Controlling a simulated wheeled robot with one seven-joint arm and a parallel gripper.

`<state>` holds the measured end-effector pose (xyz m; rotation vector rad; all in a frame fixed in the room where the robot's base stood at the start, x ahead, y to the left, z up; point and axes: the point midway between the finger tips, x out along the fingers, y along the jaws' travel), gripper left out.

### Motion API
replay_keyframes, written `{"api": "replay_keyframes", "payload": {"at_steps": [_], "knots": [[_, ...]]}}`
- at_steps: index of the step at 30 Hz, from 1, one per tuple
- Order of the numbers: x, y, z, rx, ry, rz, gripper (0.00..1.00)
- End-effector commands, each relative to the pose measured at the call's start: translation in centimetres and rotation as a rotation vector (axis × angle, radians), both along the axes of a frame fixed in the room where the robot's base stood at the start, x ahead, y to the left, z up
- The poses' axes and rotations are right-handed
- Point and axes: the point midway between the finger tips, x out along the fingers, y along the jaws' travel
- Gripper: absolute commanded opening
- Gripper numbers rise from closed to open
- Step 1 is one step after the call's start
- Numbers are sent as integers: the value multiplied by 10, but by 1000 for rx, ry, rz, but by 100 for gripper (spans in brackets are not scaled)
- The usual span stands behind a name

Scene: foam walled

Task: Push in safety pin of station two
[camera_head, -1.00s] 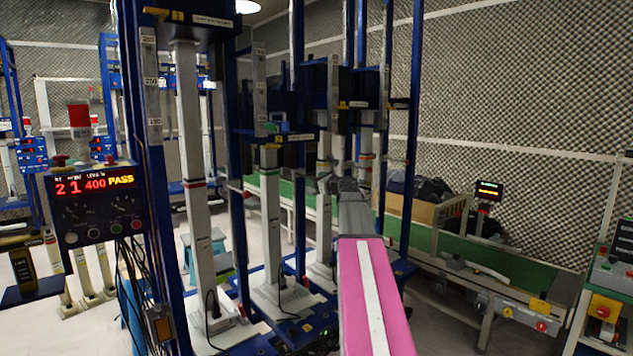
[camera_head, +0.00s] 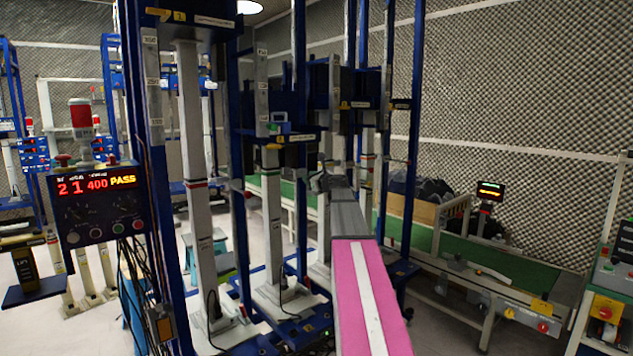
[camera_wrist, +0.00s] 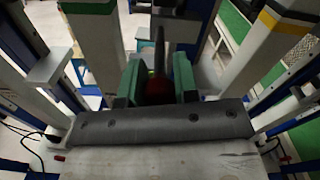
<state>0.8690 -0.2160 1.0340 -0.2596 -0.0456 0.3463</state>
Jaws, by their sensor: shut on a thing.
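In the wrist view, my gripper (camera_wrist: 157,88) has two green fingers closed around a small red thing (camera_wrist: 157,91). It may be the safety pin's knob, but its shape is dark and partly hidden by the fingers. In the head view, my gripper (camera_head: 318,181) is small and dark among the station posts, and its fingers cannot be made out. The second station's pale column (camera_head: 272,205) stands left of it, with a blue frame. Whether the pin is in or out cannot be seen.
The front station's column (camera_head: 193,170) and display box (camera_head: 97,205), reading PASS, stand at left. Blue uprights (camera_head: 300,150) crowd close around my arm. A green conveyor (camera_head: 490,262) lies at right. Pale posts flank my gripper on both sides in the wrist view.

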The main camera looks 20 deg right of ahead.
Motion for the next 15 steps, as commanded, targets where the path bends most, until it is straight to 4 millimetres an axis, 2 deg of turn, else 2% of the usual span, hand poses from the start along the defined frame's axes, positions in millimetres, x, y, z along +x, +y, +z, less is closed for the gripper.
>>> {"api": "replay_keyframes", "payload": {"at_steps": [1, 4, 14, 15], "knots": [[17, 4, 1, 1, 0, 3, 0], [33, 10, 1, 1, 0, 1, 0], [37, 13, 1, 0, -1, -1, 0], [37, 13, 1, 0, -1, -1, 38]]}}
